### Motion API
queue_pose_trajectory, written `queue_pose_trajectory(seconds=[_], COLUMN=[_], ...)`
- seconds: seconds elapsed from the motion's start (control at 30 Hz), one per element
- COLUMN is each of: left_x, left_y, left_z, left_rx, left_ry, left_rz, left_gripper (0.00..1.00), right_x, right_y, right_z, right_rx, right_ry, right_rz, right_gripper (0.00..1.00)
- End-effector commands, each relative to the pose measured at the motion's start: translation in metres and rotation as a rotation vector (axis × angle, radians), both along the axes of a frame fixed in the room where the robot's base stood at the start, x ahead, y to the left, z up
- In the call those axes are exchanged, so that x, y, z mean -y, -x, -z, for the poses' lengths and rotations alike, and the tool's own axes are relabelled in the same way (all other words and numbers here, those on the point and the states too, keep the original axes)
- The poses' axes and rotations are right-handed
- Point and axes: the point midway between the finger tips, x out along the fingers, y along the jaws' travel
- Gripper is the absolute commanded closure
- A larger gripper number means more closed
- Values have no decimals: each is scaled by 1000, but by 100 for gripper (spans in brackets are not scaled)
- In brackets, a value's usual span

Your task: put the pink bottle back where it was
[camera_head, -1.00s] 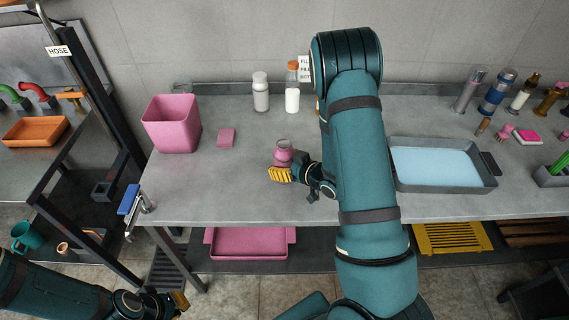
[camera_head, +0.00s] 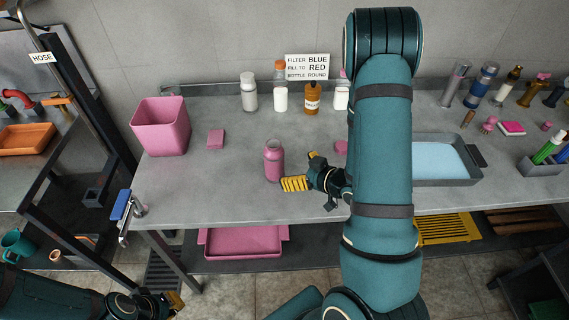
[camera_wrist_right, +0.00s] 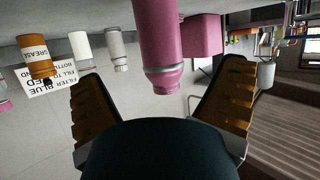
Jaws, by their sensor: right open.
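The pink bottle (camera_head: 274,160) stands upright on the grey bench, left of my right gripper (camera_head: 303,170). My right gripper is open, its yellow-padded fingers apart and empty, pointing toward the bottle. In the right wrist view, the picture is upside down and the bottle (camera_wrist_right: 160,45) shows beyond the gap between the fingers (camera_wrist_right: 155,88), apart from both. A sign (camera_head: 307,67) about filter, fill and bottle stands at the back wall. My left gripper (camera_head: 174,302) is low at the lower left, away from the bench; its opening is too small to judge.
Along the back stand a grey-white bottle (camera_head: 249,93), a white bottle (camera_head: 281,97), an amber bottle (camera_head: 312,98) and another white bottle (camera_head: 341,98). A pink bin (camera_head: 161,128) and pink block (camera_head: 216,139) are left. A tray of blue liquid (camera_head: 445,161) is right, partly behind my arm.

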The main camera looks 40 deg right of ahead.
Motion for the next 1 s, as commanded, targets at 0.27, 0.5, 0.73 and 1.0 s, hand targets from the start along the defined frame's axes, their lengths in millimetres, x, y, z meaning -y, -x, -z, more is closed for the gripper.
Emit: queue_pose_trajectory(seconds=[0.27,0.5,0.73,1.0], left_x=[0,0,0,0], left_y=[-1,-1,-1,-1], left_z=[-2,-2,-2,-2], left_rx=[2,2,2,2], left_ry=[0,0,0,0], left_rz=[-2,-2,-2,-2], left_gripper=[100,100,100,100], right_x=[6,6,6,6], right_y=[23,24,24,24], right_z=[-10,-10,-10,-10], right_rx=[0,-1,-1,-1], right_ry=[-1,0,0,1], right_rz=[1,0,0,1], right_gripper=[6,6,6,6])
